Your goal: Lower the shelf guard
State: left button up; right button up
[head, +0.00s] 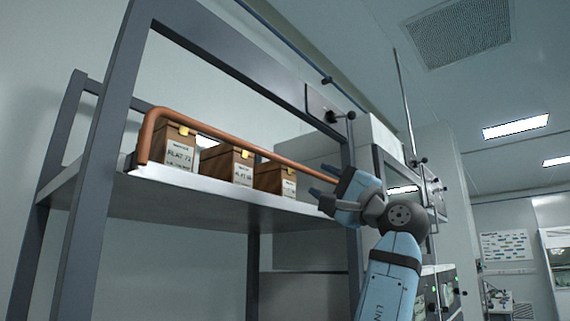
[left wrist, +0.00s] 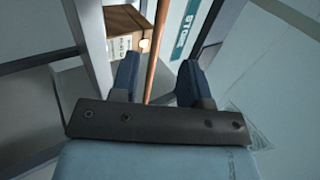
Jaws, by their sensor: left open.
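The shelf guard is a copper-coloured bar (head: 223,136) running along the front of the shelf (head: 215,194). Its bent left end drops to a bracket at the shelf's edge. It stands above the shelf board, in front of the boxes. My left gripper (head: 324,181) is open at the bar's right part. In the left wrist view the bar (left wrist: 156,45) runs between the two open fingers (left wrist: 160,82); whether either finger touches it I cannot tell. The bar's far right end is hidden by the gripper. My right gripper is not in view.
Several brown labelled boxes (head: 229,164) stand on the shelf behind the bar; one box (left wrist: 128,27) shows in the left wrist view. Grey frame posts (head: 104,140) flank the shelf. Cabinet equipment (head: 392,165) stands behind and right of my left arm.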

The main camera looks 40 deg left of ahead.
aim_at(292, 165)
pick_arm(q)
jog(key=p+x, duration=0.2)
jog(key=x, duration=1)
jog(key=shift+a+p, duration=0.25)
jog(key=shift+p, duration=0.1)
grip_shut()
